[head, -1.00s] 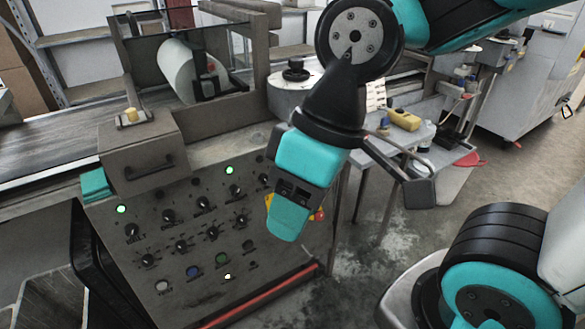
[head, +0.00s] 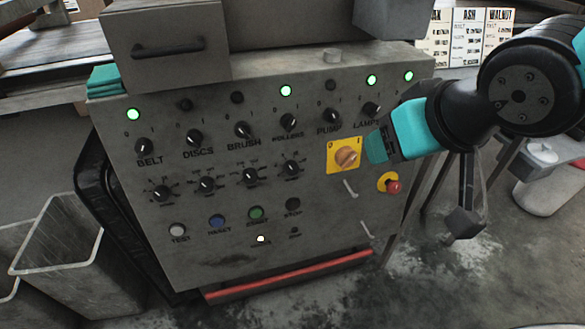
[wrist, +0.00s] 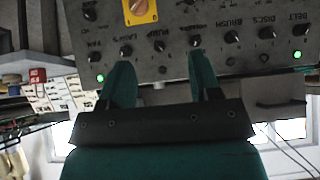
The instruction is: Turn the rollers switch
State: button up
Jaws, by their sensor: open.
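The rollers switch (head: 288,122) is a small black rotary knob in the top row of the grey control panel (head: 310,225), between the brush and pump knobs. The green lamp (head: 286,91) above it is lit. Which way its pointer faces is too small to tell surely. In the wrist view the panel is upside down, and the rollers knob (wrist: 195,40) shows just beyond the tip of the right-hand finger. My gripper (wrist: 158,60) is open and empty, its two teal fingers apart. In the head view my gripper (head: 376,146) is right of the knob, beside the yellow-backed switch.
An orange rotary switch (head: 346,156) on a yellow plate and a red emergency button (head: 391,185) are at the panel's right. The brush knob (head: 242,130) and pump knob (head: 331,115) flank the rollers knob closely. A grey box (head: 165,50) overhangs the upper left.

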notch_tip(320, 180, down, 9)
jog(key=w+a+t+b, duration=0.3)
jog(key=t+b, duration=0.1)
jog(key=b, duration=0.6)
jog(key=n+t+y+b, duration=0.2)
jog(key=t+y+b, duration=0.1)
jog(key=t+y, duration=0.15)
send_near(292, 128)
jog(key=shift+t+h, duration=0.25)
jog(key=shift+t, duration=0.2)
jog(key=p+x, duration=0.1)
jog(key=x, duration=0.2)
jog(key=p+x, duration=0.2)
jog(key=x, duration=0.1)
jog(key=p+x, duration=0.1)
jog(key=x, duration=0.2)
jog(key=shift+w+a+f, duration=0.25)
jog(key=shift+a+f, duration=0.05)
jog(key=shift+f, duration=0.05)
jog(key=c, duration=0.9)
